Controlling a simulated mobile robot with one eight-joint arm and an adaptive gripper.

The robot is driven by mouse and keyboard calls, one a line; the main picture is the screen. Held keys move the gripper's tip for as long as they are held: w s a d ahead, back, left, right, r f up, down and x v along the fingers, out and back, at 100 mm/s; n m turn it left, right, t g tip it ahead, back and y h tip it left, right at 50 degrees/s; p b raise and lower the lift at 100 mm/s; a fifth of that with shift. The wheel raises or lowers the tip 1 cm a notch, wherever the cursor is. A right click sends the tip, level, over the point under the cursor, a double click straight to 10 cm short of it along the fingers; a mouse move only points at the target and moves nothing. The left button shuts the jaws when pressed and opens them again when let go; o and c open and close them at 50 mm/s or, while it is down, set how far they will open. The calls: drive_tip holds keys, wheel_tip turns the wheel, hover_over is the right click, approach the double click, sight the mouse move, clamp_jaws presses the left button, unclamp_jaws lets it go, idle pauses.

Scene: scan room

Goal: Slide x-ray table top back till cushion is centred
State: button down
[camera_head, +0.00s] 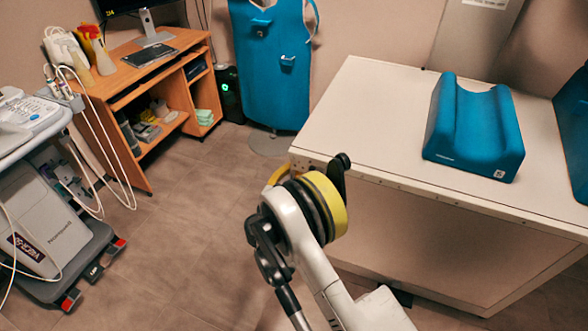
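The x-ray table top (375,125) is a long cream slab with a row of small dark dots along its front edge. It runs from the near left corner to the right side of the picture. The blue cushion (474,126), with a hollow along its middle, lies on the top, right of the visible part. My arm reaches up from the bottom, with a yellow and black band near its end. A dark part that looks like my gripper (341,172) is at the table's front left edge. Its fingers are mostly hidden, and I cannot tell whether it touches the table.
A wooden desk (141,88) with a monitor and keyboard stands at the back left. A medical cart (45,215) is at the far left. A blue apron (271,65) hangs behind the table's left end. Another blue item (574,135) is at the right edge. Floor between cart and table is clear.

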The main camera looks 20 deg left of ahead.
drive_tip(key=w, duration=0.4)
drive_tip(key=shift+w+d, duration=0.2)
drive_tip(key=shift+w, duration=0.2)
drive_tip(key=c, duration=1.6)
unclamp_jaws()
drive_tip(key=shift+s, duration=0.1)
drive_tip(key=s, duration=0.7)
drive_tip(key=shift+s+a, duration=0.2)
drive_tip(key=shift+a, duration=0.1)
